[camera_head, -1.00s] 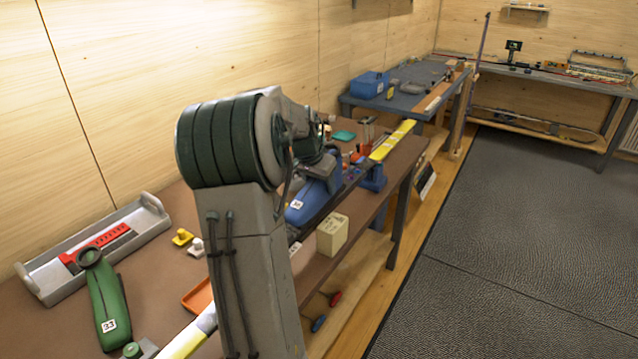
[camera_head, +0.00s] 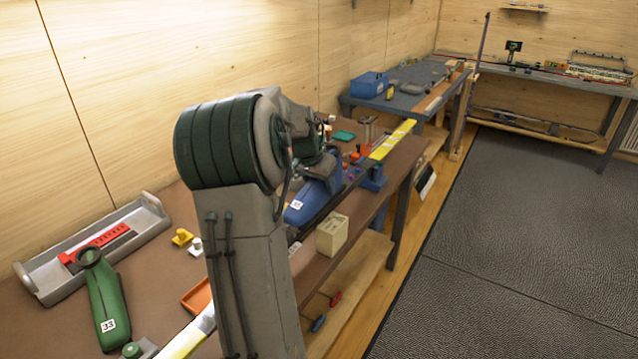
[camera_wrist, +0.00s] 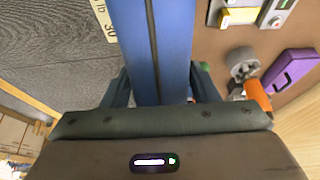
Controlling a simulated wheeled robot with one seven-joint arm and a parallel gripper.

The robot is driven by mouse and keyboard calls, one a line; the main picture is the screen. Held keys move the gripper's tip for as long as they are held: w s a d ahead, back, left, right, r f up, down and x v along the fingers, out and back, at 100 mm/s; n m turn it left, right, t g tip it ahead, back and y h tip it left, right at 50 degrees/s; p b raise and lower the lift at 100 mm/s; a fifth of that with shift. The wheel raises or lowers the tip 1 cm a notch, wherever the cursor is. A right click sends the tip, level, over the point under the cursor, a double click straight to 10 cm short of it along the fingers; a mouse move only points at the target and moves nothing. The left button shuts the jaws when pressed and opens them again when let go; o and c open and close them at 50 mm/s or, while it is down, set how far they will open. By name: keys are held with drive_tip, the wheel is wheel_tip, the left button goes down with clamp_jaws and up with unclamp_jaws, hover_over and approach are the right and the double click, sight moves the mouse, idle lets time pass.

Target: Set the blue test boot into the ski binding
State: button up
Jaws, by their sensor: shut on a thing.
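The blue test boot (camera_head: 318,199), with a white number label, lies lengthwise along the ski (camera_head: 392,141) on the brown bench. In the wrist view the boot (camera_wrist: 172,40) fills the space between the two fingers of my gripper (camera_wrist: 158,88), which is shut on it. In the head view my arm hides most of the gripper. A dark strip runs along the boot's near side. The binding is not clear, and I cannot tell whether the boot touches it.
A cream block (camera_head: 332,235) stands at the bench's front edge beside the boot. A blue clamp (camera_head: 373,178) stands by the ski. A green boot (camera_head: 104,300) and a grey tray (camera_head: 150,215) are at left. A purple tool (camera_wrist: 290,70) lies right of the gripper.

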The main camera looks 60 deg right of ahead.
sight(307, 190)
drive_tip(key=shift+f+b, duration=0.8)
drive_tip(key=shift+f, duration=0.3)
drive_tip(key=o, duration=1.2)
drive_tip(key=v, duration=1.3)
drive_tip(key=shift+a+r+b, duration=0.1)
drive_tip(key=shift+r+b, duration=0.25)
drive_tip(key=shift+b, duration=0.05)
drive_tip(key=w+a+f+n+t+y, duration=0.15)
drive_tip(key=a+n, duration=0.35)
drive_tip(key=a, duration=0.8)
drive_tip(key=w+a+f+n+t+y, duration=0.1)
drive_tip(key=w+a+f+n+y, duration=0.2)
drive_tip(key=a, duration=1)
drive_tip(key=s+a+f+n, duration=0.3)
drive_tip(key=s+a+n, duration=0.1)
drive_tip(key=a, duration=0.5)
drive_tip(key=s+a+f+n, duration=0.4)
drive_tip(key=s+a+n, duration=0.1)
drive_tip(key=a, duration=0.4)
drive_tip(key=shift+a+f+n, duration=0.3)
drive_tip(key=shift+n, duration=0.2)
